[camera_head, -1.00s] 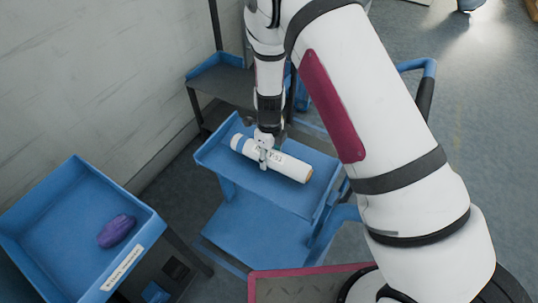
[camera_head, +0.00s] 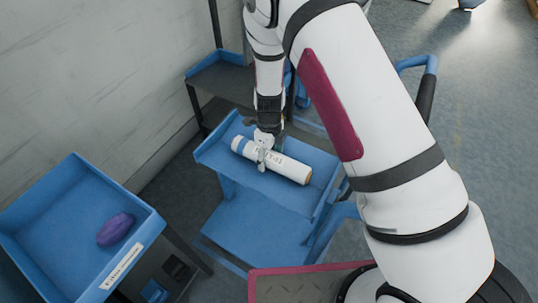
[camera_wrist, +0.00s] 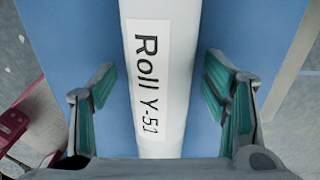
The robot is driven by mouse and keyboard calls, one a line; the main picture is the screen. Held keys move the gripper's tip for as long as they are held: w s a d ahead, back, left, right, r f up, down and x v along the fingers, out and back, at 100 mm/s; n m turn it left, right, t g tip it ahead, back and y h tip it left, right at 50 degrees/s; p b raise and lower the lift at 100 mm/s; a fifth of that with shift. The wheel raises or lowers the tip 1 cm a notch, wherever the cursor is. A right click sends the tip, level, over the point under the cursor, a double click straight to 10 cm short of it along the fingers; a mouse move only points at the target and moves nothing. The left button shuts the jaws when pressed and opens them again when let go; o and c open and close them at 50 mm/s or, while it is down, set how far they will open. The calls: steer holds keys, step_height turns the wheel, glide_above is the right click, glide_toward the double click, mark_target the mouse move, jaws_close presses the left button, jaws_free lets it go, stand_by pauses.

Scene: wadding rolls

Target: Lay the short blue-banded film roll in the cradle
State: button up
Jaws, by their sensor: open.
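A white roll (camera_head: 287,167) lies on the blue top tray of a cart in the head view. Its label reads "Roll Y-51" in the wrist view, where the white roll (camera_wrist: 158,110) runs up the middle of the picture. No blue band shows clearly on it. My gripper (camera_head: 264,155) is over the roll, left of its middle. In the wrist view my gripper (camera_wrist: 158,88) is open, with one green-padded finger on each side of the roll and a gap on both sides. I cannot make out a cradle.
The cart's top tray (camera_head: 222,150) has raised edges and bare room around the roll. A blue bin (camera_head: 50,220) at left holds a purple object (camera_head: 115,228) and bears a white label. A dark shelf with a blue rim (camera_head: 222,80) stands behind, near the wall.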

step_height(320, 180, up, 13)
steer(key=p, duration=0.2)
step_height(320, 180, up, 11)
steer(key=n+y, duration=0.1)
steer(key=n, duration=0.4)
glide_above(270, 152)
steer(key=s+d, duration=0.3)
steer(key=s, duration=0.1)
steer(key=s+d+r+n+t+y, duration=0.1)
steer(key=s+d+r+n, duration=0.25)
steer(key=s+r, duration=0.2)
steer(key=s+d+r+n, duration=0.2)
steer(key=s+r+n, duration=0.2)
steer(key=r, duration=0.2)
steer(key=s+d+r+n, duration=0.1)
steer(key=s+d+n, duration=0.1)
steer(key=s+n, duration=0.2)
steer(key=s+d+r+n+t+h, duration=0.1)
steer(key=s+d+r+n, duration=0.1)
steer(key=s, duration=0.5)
steer(key=s+d+r+n, duration=0.2)
steer(key=s+d+n, duration=0.1)
steer(key=s+n, duration=0.2)
steer(key=shift+s+n+t+h, duration=0.35)
steer(key=shift+s+t+h, duration=0.05)
steer(key=shift+s, duration=0.35)
steer(key=shift+s+d+f+n, duration=0.1)
steer(key=shift+s+d+n, duration=0.05)
steer(key=shift+s+n, duration=0.2)
